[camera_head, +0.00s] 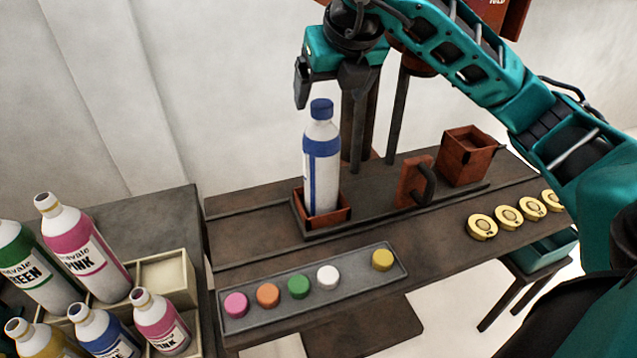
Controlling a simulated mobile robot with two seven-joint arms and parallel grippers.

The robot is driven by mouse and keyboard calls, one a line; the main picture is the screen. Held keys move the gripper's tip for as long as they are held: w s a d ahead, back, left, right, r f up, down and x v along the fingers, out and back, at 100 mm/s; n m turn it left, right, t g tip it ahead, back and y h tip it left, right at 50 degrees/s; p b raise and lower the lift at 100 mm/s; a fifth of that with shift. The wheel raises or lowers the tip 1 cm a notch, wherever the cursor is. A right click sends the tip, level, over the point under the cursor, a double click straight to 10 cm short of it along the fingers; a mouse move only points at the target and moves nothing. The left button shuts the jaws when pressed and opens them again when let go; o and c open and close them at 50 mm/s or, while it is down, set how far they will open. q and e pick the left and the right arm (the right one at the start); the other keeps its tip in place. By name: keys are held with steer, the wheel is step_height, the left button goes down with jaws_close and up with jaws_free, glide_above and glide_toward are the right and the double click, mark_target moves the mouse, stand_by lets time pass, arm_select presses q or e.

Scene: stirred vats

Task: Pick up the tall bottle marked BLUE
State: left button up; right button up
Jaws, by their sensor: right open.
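A tall white bottle (322,165) with a blue cap, a blue band and a blue stripe stands upright in a square red-brown holder (343,216) on the dark bench. No word can be read on the side facing me. My right gripper (328,93) is open, pointing down just above the bottle's cap, with one finger to each side of it in the picture. I cannot tell whether it touches the cap. Another, smaller bottle with a blue label (103,335) sits in the crate at lower left, its lettering only partly in view. My left gripper is not in view.
The cream crate (165,272) also holds green, pink and yellow bottles. A grey tray (350,292) holds pink, orange, green, white and yellow caps, with a gap beside the yellow one. A red-brown box (467,155), a handled block (411,184) and yellow discs (482,227) stand to the right.

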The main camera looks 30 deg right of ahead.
mark_target(323, 107)
steer(key=x, duration=0.7)
steer(key=shift+w+a+f, duration=0.1)
steer(key=shift+w+f, duration=0.15)
steer(key=shift+f, duration=0.05)
jaws_close()
stand_by(0.6)
